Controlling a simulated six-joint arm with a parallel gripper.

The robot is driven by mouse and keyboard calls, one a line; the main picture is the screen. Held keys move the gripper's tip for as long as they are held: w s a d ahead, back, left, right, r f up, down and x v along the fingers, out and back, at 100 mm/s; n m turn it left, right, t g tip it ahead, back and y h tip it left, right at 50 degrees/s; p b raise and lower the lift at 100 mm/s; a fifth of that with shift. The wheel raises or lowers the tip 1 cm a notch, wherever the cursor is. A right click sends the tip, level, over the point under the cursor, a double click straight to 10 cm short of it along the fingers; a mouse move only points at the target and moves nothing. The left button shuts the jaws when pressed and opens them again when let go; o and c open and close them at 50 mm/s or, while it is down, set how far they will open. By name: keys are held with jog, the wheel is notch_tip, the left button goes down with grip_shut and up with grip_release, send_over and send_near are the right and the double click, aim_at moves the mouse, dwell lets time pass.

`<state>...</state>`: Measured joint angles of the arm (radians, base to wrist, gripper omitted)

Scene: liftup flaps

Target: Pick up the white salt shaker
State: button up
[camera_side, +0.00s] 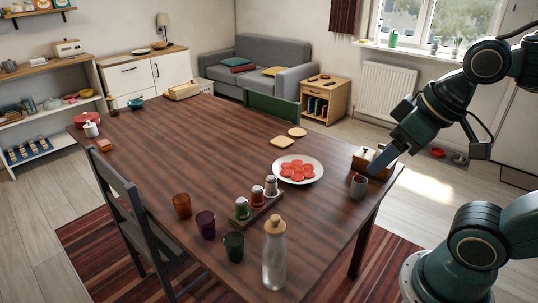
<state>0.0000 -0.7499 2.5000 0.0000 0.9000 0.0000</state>
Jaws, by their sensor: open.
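My gripper (383,162) is at the right end of the table, beside a small wooden box (360,163). Its jaws are open. A small white item shows at the top of the box, partly hidden by my gripper; I cannot tell if it is the white salt shaker. Three shakers with metal tops stand in a row on a dark tray (267,207) in the middle front: a green one (242,209), a red one (257,197) and a darker red one (271,187). A white container (91,130) stands at the far left of the table.
A small grey cup (358,185) stands just in front of my gripper. A plate of red slices (298,170) lies left of the box. A glass bottle (275,255) and several coloured tumblers (205,224) stand near the front edge. The table's left middle is clear.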

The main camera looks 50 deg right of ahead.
dwell(0.3)
jog(key=c, duration=0.4)
jog(key=shift+o, duration=0.2)
jog(key=shift+w, duration=0.1)
